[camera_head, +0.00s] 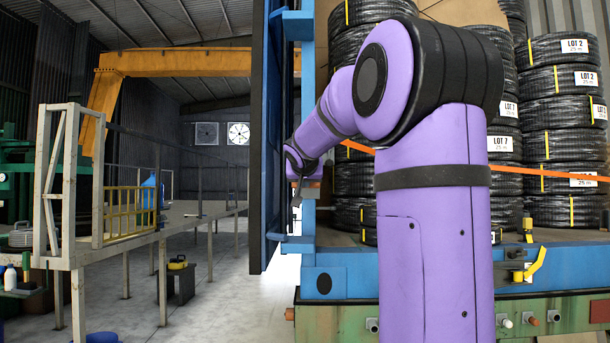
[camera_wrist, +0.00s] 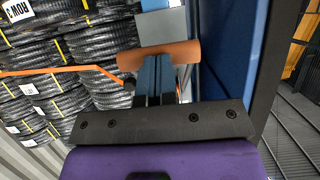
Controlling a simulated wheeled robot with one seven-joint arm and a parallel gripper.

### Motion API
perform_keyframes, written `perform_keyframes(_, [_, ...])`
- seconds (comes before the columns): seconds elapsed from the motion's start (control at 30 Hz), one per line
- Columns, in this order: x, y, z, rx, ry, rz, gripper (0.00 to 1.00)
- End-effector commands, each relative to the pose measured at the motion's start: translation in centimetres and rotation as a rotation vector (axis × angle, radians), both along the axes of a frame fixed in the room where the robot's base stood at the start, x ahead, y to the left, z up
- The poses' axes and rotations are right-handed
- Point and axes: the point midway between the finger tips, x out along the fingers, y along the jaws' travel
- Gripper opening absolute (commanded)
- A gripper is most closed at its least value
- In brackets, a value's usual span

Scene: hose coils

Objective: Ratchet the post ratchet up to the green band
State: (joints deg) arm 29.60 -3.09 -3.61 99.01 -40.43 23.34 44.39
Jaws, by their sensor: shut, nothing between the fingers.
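The post ratchet shows in the wrist view as an orange-brown cylindrical grip (camera_wrist: 185,51) with a grey plate (camera_wrist: 163,28) beyond it. In the head view a small orange-brown part of it (camera_head: 313,172) shows beside the blue post (camera_head: 308,215), mostly behind my arm. My gripper (camera_wrist: 157,62) is shut and empty, its blue fingers side by side with their tips at the grip. I cannot tell whether they touch it. An orange strap (camera_wrist: 55,71) runs from the left towards the ratchet. I cannot make out a green band in either view.
Stacked black hose coils (camera_head: 552,140) stand on the truck bed behind the orange strap. A tall dark blue door panel (camera_head: 264,140) stands close left of the post. A railed platform (camera_head: 130,225) is farther left, with open floor (camera_head: 235,290) between.

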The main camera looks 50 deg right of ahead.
Motion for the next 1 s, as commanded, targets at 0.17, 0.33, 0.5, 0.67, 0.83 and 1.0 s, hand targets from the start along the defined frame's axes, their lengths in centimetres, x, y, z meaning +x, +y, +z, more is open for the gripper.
perform_keyframes(0.17, [0.5, -0.6, -1.0, 0.004, 0.005, -0.002, 0.0])
perform_keyframes(0.33, [1.4, -1.7, -2.5, 0.006, 0.006, -0.002, 0.0])
perform_keyframes(0.5, [2.6, -3.0, -3.9, 0.006, 0.006, -0.002, 0.0])
perform_keyframes(0.67, [3.5, -4.1, -4.7, 0.006, 0.006, -0.002, 0.0])
perform_keyframes(0.83, [4.2, -5.0, -5.3, 0.006, 0.005, -0.003, 0.0])
perform_keyframes(1.0, [4.7, -5.5, -5.5, 0.005, 0.007, -0.002, 0.0])
